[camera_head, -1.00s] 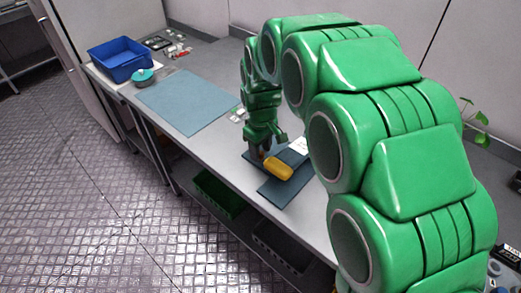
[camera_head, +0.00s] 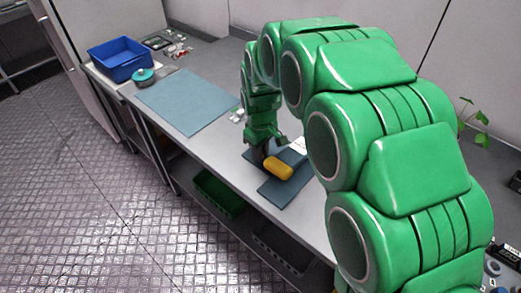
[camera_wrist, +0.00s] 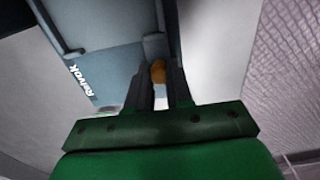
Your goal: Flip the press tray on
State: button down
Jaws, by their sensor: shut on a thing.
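The press tray appears to be the blue-grey flat unit (camera_head: 286,190) on the front half of the bench; which part of it moves I cannot tell. A rounded yellow piece (camera_head: 278,168) sits at its front edge. In the wrist view the blue-grey panel (camera_wrist: 105,65) has white lettering, with the orange-yellow piece (camera_wrist: 158,71) at its edge. My gripper (camera_head: 264,158) reaches down beside it. In the wrist view my gripper (camera_wrist: 164,76) has its dark fingers close together, shut on the yellow piece. The contact itself is partly hidden by the fingers.
A blue mat (camera_head: 188,102) lies on the bench further left. A blue bin (camera_head: 121,60) and a teal-lidded pot (camera_head: 144,77) stand beyond it. A green crate (camera_head: 218,193) sits on the lower shelf. My own arm covers much of the right side.

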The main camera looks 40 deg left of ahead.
jog(key=shift+d, duration=2.35)
jog(key=c, duration=1)
grip_release()
jog(key=shift+r, duration=3.9)
